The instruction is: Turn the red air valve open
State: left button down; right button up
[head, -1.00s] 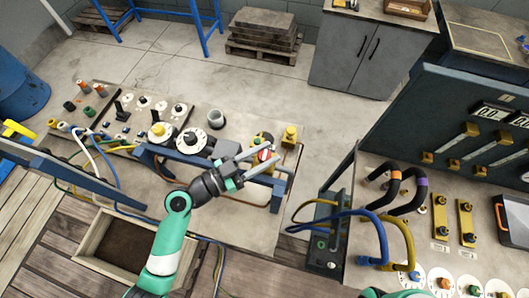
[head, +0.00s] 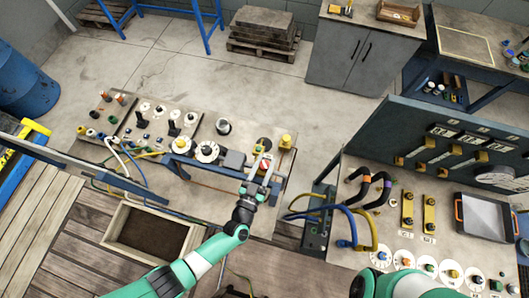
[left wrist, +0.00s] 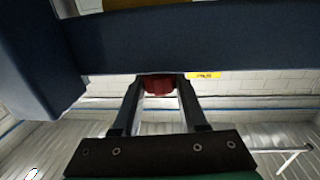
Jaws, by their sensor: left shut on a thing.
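The red air valve (head: 265,167) sits at the right end of the left bench, by yellow fittings. It shows red with a pale stripe in the head view. My left gripper (head: 262,178) reaches up to it from the front, with a finger on each side. In the left wrist view the red valve (left wrist: 160,85) is between the two fingertips, which are shut on it. Its upper part is hidden there behind a dark blue beam. How far the valve is turned I cannot tell. My right gripper is out of the head view.
A blue rail (head: 205,171) runs along the bench front beside the valve. A dark panel box (head: 317,232) with blue and yellow hoses stands to the right. Open floor lies behind.

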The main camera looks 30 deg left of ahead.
pick_arm(q)
jog(key=shift+w+d+r+n+y, duration=0.1)
jog(key=shift+n+y, duration=0.35)
jog(key=shift+y, duration=0.15)
jog(key=shift+d+r+n+y, duration=0.1)
jog(key=shift+n+y, duration=0.35)
jog(key=shift+y, duration=0.15)
jog(key=n+y, duration=0.1)
jog(key=g+y+b, duration=0.1)
jog(key=y, duration=0.1)
jog(key=shift+f+n, duration=0.2)
jog(key=shift+n, duration=0.2)
jog(key=n+g+y+b, duration=0.3)
jog(key=b, duration=0.1)
jog(key=n+g+y+b, duration=0.3)
jog(key=y+b, duration=0.1)
jog(key=b, duration=0.1)
jog(key=shift+a+f, duration=0.1)
jog(key=shift+a, duration=0.05)
jog(key=shift+r+n+g+y+b, duration=0.2)
jog(key=shift+n+g+y+b, duration=0.25)
jog(key=shift+g+b, duration=0.2)
jog(key=shift+c, duration=2.2)
grip_release()
